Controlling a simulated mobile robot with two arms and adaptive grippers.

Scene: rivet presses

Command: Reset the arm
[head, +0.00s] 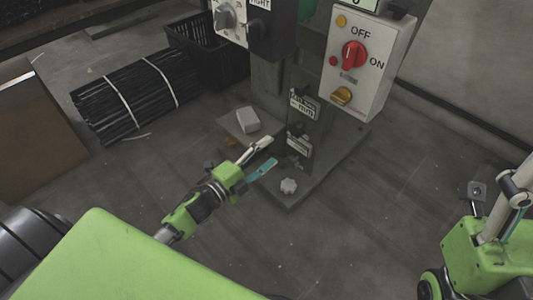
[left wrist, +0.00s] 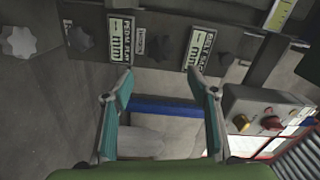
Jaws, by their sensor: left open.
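My left gripper (head: 264,156) is open and empty in the head view, low in front of the rivet press column. In the left wrist view its two teal fingers (left wrist: 160,85) stand apart with nothing between them. The press's grey base plate (head: 310,176) lies just beyond and to the right of the fingertips.
A control box (head: 367,60) with a red ON/OFF knob (head: 354,54) is on the press. A star-shaped knob (head: 289,186) sits on the base. The floor at right is clear.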

